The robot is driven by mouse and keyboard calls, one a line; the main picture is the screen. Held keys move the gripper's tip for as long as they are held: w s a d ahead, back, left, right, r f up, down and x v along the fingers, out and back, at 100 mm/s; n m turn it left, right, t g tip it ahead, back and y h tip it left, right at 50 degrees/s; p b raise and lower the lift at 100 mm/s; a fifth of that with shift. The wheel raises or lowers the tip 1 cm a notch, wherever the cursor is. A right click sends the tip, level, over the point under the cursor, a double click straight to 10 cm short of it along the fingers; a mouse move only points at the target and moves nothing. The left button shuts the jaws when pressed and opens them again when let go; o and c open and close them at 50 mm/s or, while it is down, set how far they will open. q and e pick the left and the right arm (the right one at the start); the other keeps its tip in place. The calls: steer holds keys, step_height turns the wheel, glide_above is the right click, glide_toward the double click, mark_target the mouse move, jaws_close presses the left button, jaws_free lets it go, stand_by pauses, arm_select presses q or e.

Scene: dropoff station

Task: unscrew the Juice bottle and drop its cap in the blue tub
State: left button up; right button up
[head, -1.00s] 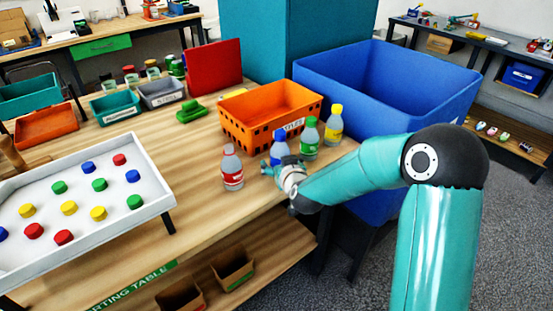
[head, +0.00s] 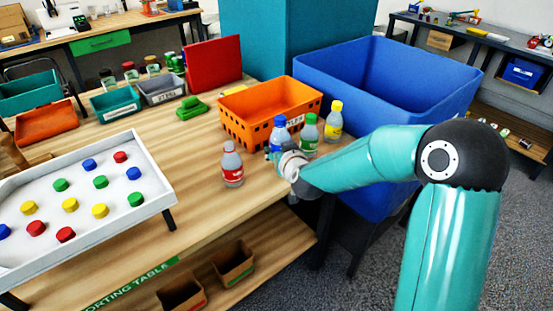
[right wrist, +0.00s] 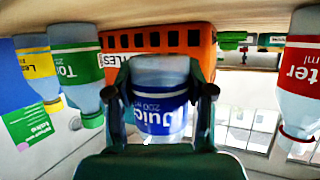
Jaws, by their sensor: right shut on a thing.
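The Juice bottle (head: 280,133) has a blue cap and blue label. My right gripper (head: 272,153) is shut on its body, and the bottle looks upright and a little above the table. The right wrist view, upside down, shows the bottle (right wrist: 160,105) between the two dark fingers (right wrist: 160,92); its cap is hidden there behind the gripper. The big blue tub (head: 318,84) stands beyond the table's right end, behind my right arm, and its visible inside looks empty. My left gripper is not in view.
Green-capped (head: 308,134) and yellow-capped (head: 334,120) bottles stand just right of the held one. An orange crate (head: 250,133) sits behind. A white tray (head: 152,150) of loose caps is at left.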

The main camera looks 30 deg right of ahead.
step_height(320, 180, up, 17)
steer(key=p, duration=0.7)
glide_above(280, 117)
steer(key=shift+s+f, duration=0.15)
steer(key=shift+f, duration=0.05)
steer(key=shift+o, duration=0.6)
steer(key=shift+c, duration=2.1)
steer(key=shift+f, duration=0.1)
